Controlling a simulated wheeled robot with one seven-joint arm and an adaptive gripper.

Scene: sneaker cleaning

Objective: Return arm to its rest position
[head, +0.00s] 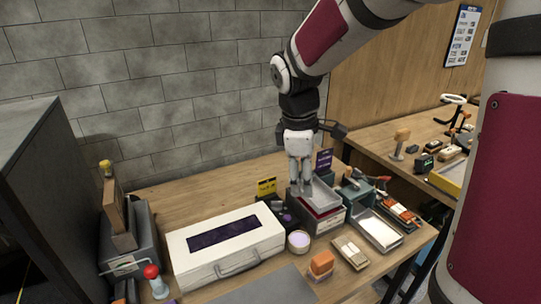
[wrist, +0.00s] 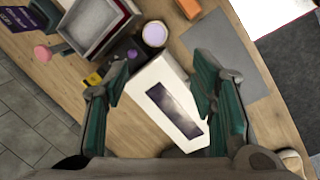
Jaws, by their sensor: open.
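My gripper (head: 301,183) hangs pointing down above the workbench, over the back of the grey tray box (head: 327,224). In the wrist view my gripper (wrist: 160,90) has its two green-padded fingers spread wide apart, with nothing held between them. Below and between the fingers, well apart from them, lies the white case (wrist: 150,78) with a dark panel on top. In the head view the white case (head: 185,270) stands closed to the left of my gripper, its handle facing front.
A round tub (head: 299,241), an orange-topped brush (head: 321,264), another brush (head: 350,252) and a white shallow tray (head: 377,230) stand nearby. A grey bin (head: 145,245) is at left. A grey mat (head: 265,288) lies bare in front. Brick wall stands behind.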

